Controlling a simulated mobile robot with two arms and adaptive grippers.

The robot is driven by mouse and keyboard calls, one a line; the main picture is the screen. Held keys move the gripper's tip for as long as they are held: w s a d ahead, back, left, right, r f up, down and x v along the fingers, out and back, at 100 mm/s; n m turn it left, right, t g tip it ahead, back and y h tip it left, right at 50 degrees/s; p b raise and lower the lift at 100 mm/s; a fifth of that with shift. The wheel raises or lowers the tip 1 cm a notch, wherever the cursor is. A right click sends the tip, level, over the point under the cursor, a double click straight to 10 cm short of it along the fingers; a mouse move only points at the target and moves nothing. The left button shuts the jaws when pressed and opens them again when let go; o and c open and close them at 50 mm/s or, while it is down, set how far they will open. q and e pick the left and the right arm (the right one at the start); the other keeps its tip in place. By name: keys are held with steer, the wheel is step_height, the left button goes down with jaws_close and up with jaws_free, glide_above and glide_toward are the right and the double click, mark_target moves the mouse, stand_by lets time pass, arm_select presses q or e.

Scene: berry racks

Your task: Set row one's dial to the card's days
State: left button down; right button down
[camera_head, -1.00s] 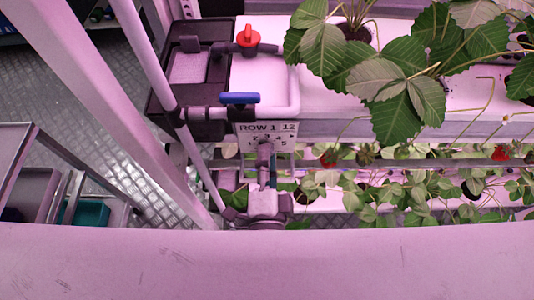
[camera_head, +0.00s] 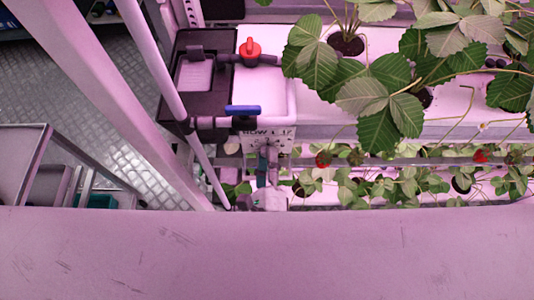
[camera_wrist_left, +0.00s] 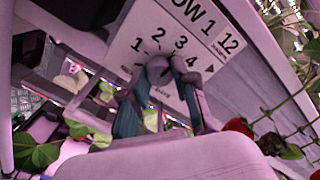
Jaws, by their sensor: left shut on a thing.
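The row one plate (camera_head: 283,140) is white, and in the left wrist view (camera_wrist_left: 215,62) it reads "ROW 1" with "12" beside it. Dial numbers 1, 2, 3 and 4 are legible on it; lower marks are partly covered. The dial's rounded grey knob (camera_wrist_left: 157,66) sits below the 2 and 3. My left gripper (camera_head: 268,163) is at the plate, and its two teal-padded fingers (camera_wrist_left: 160,100) are closed around the knob. The fingers hide much of the knob, and I cannot tell where it points. My right gripper is not in view. No separate card can be made out.
A red valve handle (camera_head: 250,47) and a blue lever (camera_head: 242,110) are on pipes just above the plate. Strawberry plants (camera_head: 380,95) overhang the white gutter to the right. A slanted post (camera_head: 110,110) stands at left, with metal floor beyond.

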arm_select(q)
steer(key=shift+m+p, duration=4.5)
steer(key=shift+m, duration=2.8)
steer(key=c, duration=0.9)
jaws_free()
steer(key=s, duration=1.2)
